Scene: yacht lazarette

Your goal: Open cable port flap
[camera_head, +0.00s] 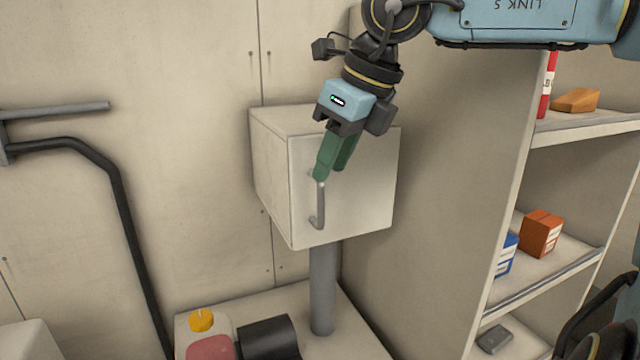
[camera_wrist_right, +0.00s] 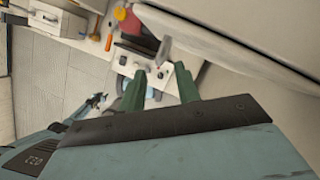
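A pale box (camera_head: 280,180) on a grey post has a front flap (camera_head: 360,190) with a grey vertical bar handle (camera_head: 320,208) near its left edge. The flap looks shut. My right gripper (camera_head: 328,176) reaches down from above, its green fingers at the handle's upper end and partly hiding it. In the right wrist view the gripper (camera_wrist_right: 160,70) has its fingers apart, with the grey handle (camera_wrist_right: 165,47) showing just beyond and between the tips. I cannot tell whether they touch it. My left gripper is not in view in the head view.
Shelves at the right hold an orange box (camera_head: 541,234), a blue box (camera_head: 507,254) and an orange wedge (camera_head: 576,100). A dark bent rail (camera_head: 110,180) runs along the left. Below the box are a yellow-capped container (camera_head: 201,320) and a black cylinder (camera_head: 268,338).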

